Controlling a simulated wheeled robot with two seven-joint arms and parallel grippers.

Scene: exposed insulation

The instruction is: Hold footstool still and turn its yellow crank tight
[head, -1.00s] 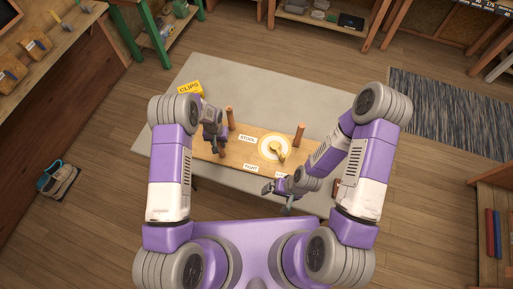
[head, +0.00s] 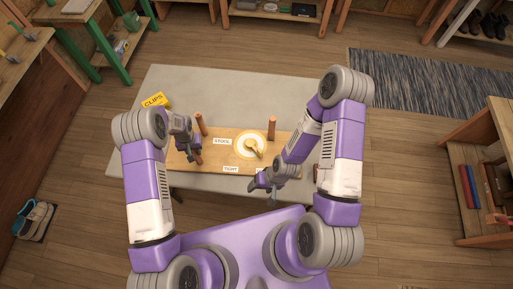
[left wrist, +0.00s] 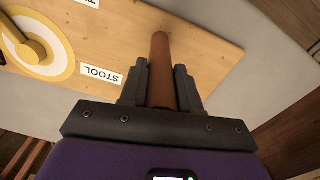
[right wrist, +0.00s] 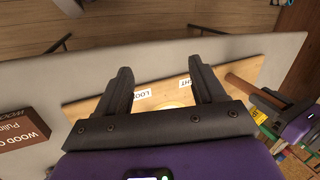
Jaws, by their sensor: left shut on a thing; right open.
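The footstool (head: 180,162) is a wooden board lying on the grey table, with brown legs pointing up and labels reading STOOL and TIGHT. Its yellow crank (head: 254,148) sits on a pale disc; it also shows in the left wrist view (left wrist: 35,50). My left gripper (head: 196,152) is shut on one brown leg (left wrist: 160,60), at the board's left part. My right gripper (head: 263,192) is open and empty near the board's front edge, apart from the crank. In the right wrist view the disc (right wrist: 180,104) shows partly between its fingers; the crank's handle is hidden there.
The grey table (head: 230,85) has free room behind the footstool. A yellow CLIPS sign or box (head: 154,101) stands at the table's left. A brown box (right wrist: 22,135) shows at the left in the right wrist view. A green-legged shelf (head: 105,45) stands back left.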

